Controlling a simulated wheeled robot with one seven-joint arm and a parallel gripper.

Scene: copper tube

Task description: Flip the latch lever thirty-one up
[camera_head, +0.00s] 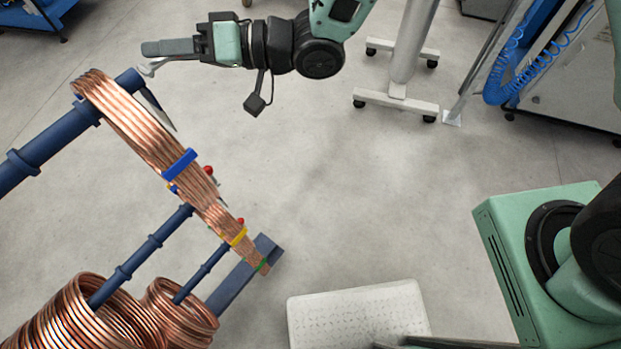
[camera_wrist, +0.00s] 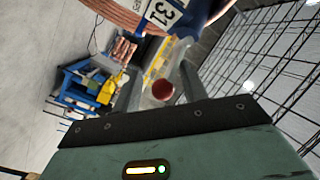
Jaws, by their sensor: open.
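My gripper (camera_head: 150,50) reaches in from the upper right in the head view, beside the tip of the top blue arm (camera_head: 130,79). It is open; in the wrist view its two fingers (camera_wrist: 157,66) stand apart. A round red knob (camera_wrist: 163,90) shows between them; I cannot tell whether either finger touches it. A white label reading 31 (camera_wrist: 164,13) sits just beyond the fingertips, by the copper tube (camera_wrist: 112,13). In the head view, a thin dark lever-like piece (camera_head: 157,109) hangs below the arm's tip. Knob thirty-one is not distinguishable there.
A large copper coil (camera_head: 140,130) hangs from the top arm, with blue (camera_head: 180,163) and yellow (camera_head: 238,236) clips lower down. More coils (camera_head: 75,318) sit on lower arms. A white perforated box (camera_head: 358,312) stands on the floor. Open floor lies to the right of the rack.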

